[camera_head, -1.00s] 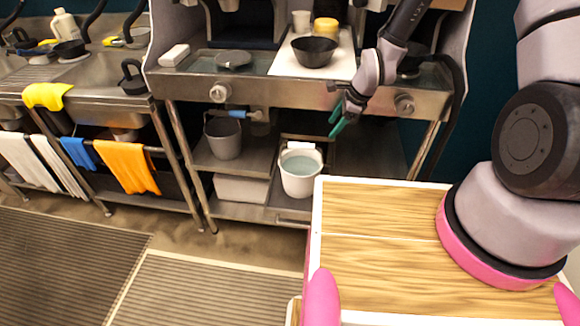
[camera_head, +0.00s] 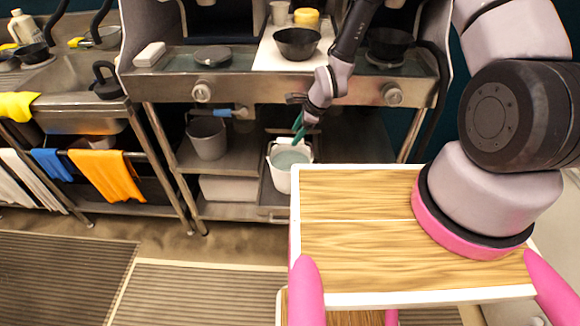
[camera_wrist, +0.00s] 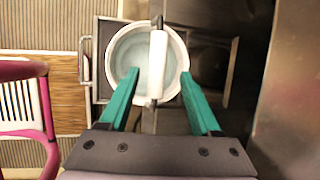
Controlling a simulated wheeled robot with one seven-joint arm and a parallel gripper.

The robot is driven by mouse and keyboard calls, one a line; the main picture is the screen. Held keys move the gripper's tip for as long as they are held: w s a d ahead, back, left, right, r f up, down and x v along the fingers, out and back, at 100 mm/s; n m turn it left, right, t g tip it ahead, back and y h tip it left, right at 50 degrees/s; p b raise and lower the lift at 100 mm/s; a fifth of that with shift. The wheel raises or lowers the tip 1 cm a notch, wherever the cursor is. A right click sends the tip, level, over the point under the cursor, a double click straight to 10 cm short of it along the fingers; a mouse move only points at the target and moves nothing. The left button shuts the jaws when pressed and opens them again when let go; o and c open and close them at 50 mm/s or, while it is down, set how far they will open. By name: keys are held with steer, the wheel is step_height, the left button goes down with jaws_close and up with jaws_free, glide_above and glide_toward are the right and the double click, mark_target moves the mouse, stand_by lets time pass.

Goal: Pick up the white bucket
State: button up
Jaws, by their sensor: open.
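The white bucket (camera_head: 282,177) stands on the lower shelf under the steel counter, with pale contents inside. In the wrist view the white bucket (camera_wrist: 116,50) is seen from above, and its white handle grip (camera_wrist: 158,62) crosses over the opening. My gripper (camera_head: 299,136) is above the bucket in the head view, pointing down. In the wrist view its two green fingers (camera_wrist: 160,75) are spread apart, one on each side of the handle grip. Nothing is between them in contact that I can make out.
A grey bucket (camera_head: 207,137) stands on the shelf left of the white bucket. The counter edge (camera_head: 262,88) is just above and behind my gripper. A black bowl (camera_head: 297,43) sits on the counter. Orange cloth (camera_head: 107,174) hangs at the left.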

mark_target(292, 139)
steer(key=x, duration=0.4)
steer(key=shift+s+a+f, duration=0.1)
steer(key=shift+a+f, duration=0.1)
steer(key=shift+f, duration=0.2)
jaws_close()
steer(key=shift+r, duration=0.1)
stand_by(0.9)
